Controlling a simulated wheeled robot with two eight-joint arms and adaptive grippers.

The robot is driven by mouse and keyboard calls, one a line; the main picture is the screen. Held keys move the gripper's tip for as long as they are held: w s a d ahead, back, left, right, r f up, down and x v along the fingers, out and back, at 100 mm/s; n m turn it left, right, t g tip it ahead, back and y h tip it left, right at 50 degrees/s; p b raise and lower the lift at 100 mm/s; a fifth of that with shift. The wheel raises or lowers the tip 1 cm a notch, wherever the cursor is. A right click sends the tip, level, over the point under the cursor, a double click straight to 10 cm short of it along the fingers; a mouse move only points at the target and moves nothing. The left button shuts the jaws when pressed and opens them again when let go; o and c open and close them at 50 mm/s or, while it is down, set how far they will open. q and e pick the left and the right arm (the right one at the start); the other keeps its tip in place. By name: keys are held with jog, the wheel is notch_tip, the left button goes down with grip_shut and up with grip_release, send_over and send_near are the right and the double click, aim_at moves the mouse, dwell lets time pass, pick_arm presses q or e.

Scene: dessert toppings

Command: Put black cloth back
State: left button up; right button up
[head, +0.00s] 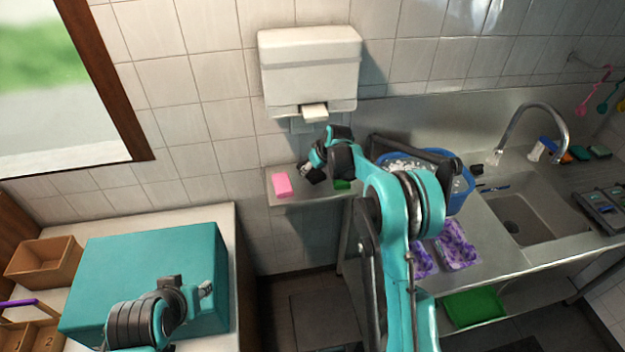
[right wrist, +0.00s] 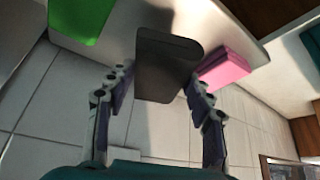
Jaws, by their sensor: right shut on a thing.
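The black cloth (right wrist: 165,65) is a flat dark slab with rounded corners. In the right wrist view it sits between the fingers of my right gripper (right wrist: 158,88), which is shut on it. It is over or against the small wall shelf, between a pink block (right wrist: 225,68) and a green one (right wrist: 85,18). I cannot tell whether it touches the shelf. In the head view my right gripper (head: 312,172) is at this shelf (head: 300,200), below the white dispenser. My left gripper (head: 190,290) is low at the left by the teal box; its fingers are unclear.
The white dispenser (head: 310,70) hangs on the tiled wall above the shelf. To the right are a blue basin (head: 462,190), a sink (head: 520,220) with a curved tap, and purple cloths (head: 458,243). A teal box (head: 150,265) stands on the left counter.

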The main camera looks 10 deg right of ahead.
jog(key=shift+f, duration=0.6)
jog(key=shift+w+f+b, duration=0.2)
jog(key=shift+f+b, duration=0.2)
jog(key=shift+f, duration=1.35)
jog(key=shift+f, duration=0.1)
jog(key=o, duration=1.1)
